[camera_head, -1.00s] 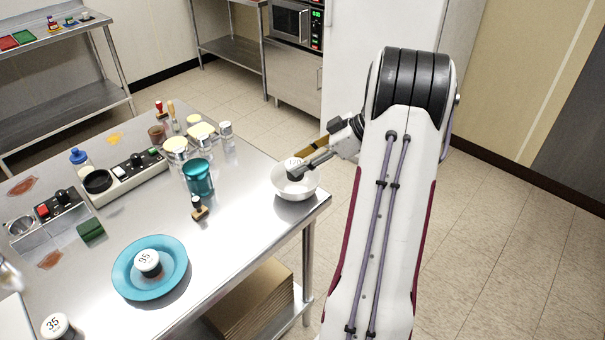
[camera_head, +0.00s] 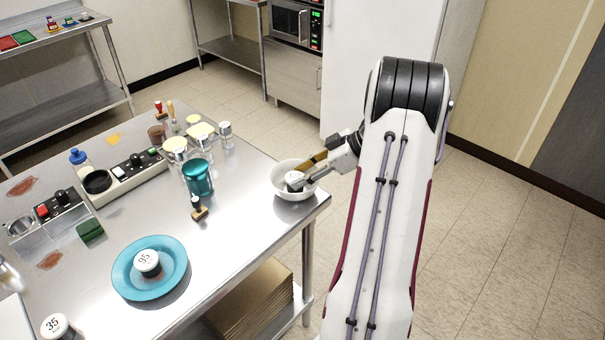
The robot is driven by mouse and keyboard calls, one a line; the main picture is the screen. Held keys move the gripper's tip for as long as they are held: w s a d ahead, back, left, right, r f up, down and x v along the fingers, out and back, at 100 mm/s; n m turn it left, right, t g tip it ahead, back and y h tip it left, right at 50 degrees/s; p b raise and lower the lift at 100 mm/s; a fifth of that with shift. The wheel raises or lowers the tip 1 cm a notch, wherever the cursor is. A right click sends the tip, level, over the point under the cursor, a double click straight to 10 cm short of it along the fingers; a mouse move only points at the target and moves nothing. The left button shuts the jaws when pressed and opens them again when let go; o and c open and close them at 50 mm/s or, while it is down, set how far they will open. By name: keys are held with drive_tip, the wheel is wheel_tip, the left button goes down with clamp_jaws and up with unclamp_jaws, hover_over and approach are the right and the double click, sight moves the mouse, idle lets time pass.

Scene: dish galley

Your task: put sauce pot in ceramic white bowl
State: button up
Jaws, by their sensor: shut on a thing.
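The white ceramic bowl (camera_head: 284,188) stands near the right corner of the steel table. My gripper (camera_head: 296,184) reaches into the bowl from the right, with its fingertips inside the rim. It is shut on a small round pot with a white lid (camera_head: 294,178), which sits low within the bowl. My fingers partly hide this pot, and I cannot tell whether it touches the bowl's bottom. Similar pots with white lids show elsewhere: one marked 95 (camera_head: 147,262) on the blue plate (camera_head: 124,279) and one marked 35 (camera_head: 55,326) at the table's front left.
A teal cup (camera_head: 198,178) and a wooden-based stamp (camera_head: 200,213) stand left of the bowl. Several jars (camera_head: 175,150) stand behind them. Control boxes (camera_head: 136,166) lie further left.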

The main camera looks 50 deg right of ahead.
drive_tip(key=shift+f, duration=0.15)
drive_tip(key=o, duration=1.2)
drive_tip(key=shift+v, duration=0.8)
drive_tip(key=v, duration=1)
drive_tip(key=shift+s+r, duration=0.2)
drive_tip(key=shift+r, duration=0.1)
drive_tip(key=shift+w, duration=0.1)
